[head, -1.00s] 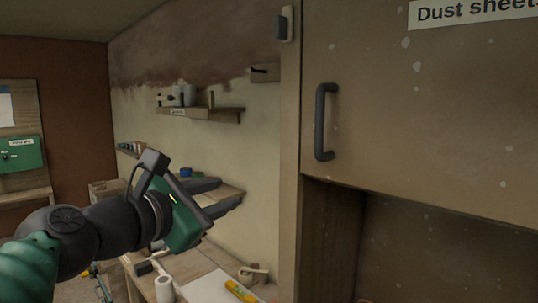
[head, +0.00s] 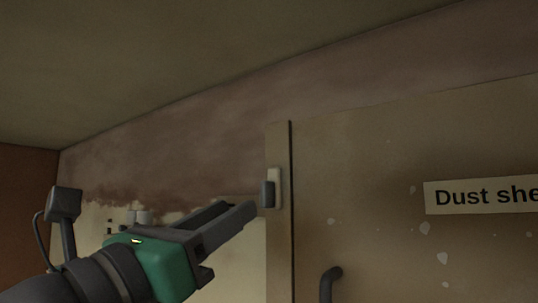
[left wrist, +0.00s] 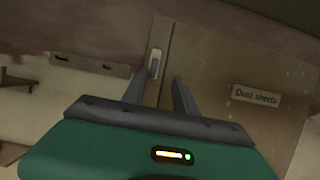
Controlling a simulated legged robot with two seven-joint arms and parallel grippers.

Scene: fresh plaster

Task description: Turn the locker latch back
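The locker latch (head: 269,190) is a small dark grey tab on a pale plate, fixed to the left frame post of the locker (head: 350,190) near its top. The latch also shows in the left wrist view (left wrist: 154,66), just beyond and between the fingertips. My left gripper (head: 235,218) points up and right toward the latch, with its fingertips a little to the left of it and below. In the left wrist view its two fingers (left wrist: 158,90) stand apart with nothing between them. No contact with the latch is visible. My right gripper is not in view.
The locker door has a "Dust sheets" label (head: 485,195) and a dark handle (head: 328,284). Behind my left gripper is a half-plastered wall (head: 180,165) with small items at lower left. The space above the gripper, under the ceiling, is clear.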

